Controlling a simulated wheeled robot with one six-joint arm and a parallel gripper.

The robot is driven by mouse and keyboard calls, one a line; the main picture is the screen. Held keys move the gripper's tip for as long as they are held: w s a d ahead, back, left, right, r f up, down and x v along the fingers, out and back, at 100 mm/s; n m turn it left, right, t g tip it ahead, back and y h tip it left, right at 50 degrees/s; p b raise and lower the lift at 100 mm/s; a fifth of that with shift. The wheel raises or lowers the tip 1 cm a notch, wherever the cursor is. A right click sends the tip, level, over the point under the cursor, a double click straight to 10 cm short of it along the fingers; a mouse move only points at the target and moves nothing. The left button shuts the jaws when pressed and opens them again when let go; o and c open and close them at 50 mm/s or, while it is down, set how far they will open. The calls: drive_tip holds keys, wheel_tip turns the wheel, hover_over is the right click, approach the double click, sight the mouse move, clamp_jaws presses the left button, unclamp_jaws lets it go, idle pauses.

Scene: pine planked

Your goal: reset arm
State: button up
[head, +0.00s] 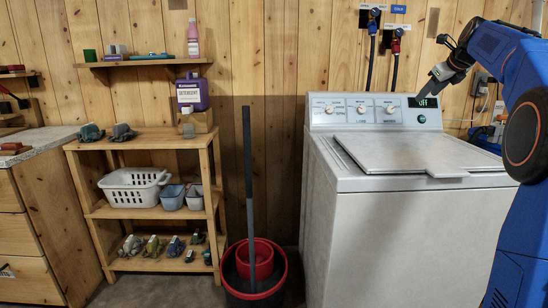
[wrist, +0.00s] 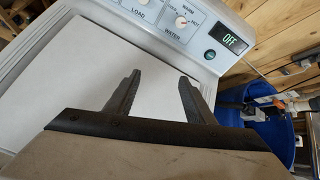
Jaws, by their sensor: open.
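My gripper (head: 430,88) is raised at the upper right, in front of the washer's control panel in the head view. In the wrist view my gripper (wrist: 159,77) has its two dark fingers spread apart, with nothing between them. The white washer (head: 400,240) stands below, its lid (head: 400,152) shut; the lid also shows in the wrist view (wrist: 70,85). The panel display (wrist: 233,39) reads OFF. A round green button (wrist: 209,55) sits beside it, and several dials are to its left. My blue arm comes in from the right.
A red and black mop bucket (head: 233,290) stands left of the washer. A wooden shelf unit (head: 150,213) holds a white basket (head: 135,187) and small bins. A blue bin (wrist: 270,135) is right of the washer. Hoses run up the wall behind. The washer top is clear.

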drive_tip(key=s+a+f+n+g, duration=0.1)
drive_tip(key=s+a+f+n, duration=0.4)
drive_tip(key=s, duration=0.4)
drive_tip(key=s+a+f+n+g, duration=0.1)
drive_tip(key=s+a+f+n, duration=0.2)
drive_tip(key=s+a+n, duration=0.35)
drive_tip(key=s+a+f+n+g, duration=0.1)
drive_tip(key=s+a+f+n, duration=0.3)
drive_tip(key=s+a, duration=0.45)
drive_tip(key=s+a+f+n+g, duration=0.1)
drive_tip(key=s+a+f+n, duration=0.1)
drive_tip(key=s+f+n, duration=0.6)
drive_tip(key=s+a+f+n+g, duration=0.1)
drive_tip(key=s+a+f+n, duration=0.2)
drive_tip(key=s+f+n, duration=0.5)
drive_tip(key=s+f, duration=0.9)
drive_tip(key=s, duration=0.5)
drive_tip(key=shift+s+a+f, duration=0.25)
drive_tip(key=shift+a+f, duration=0.05)
drive_tip(key=shift+f, duration=0.1)
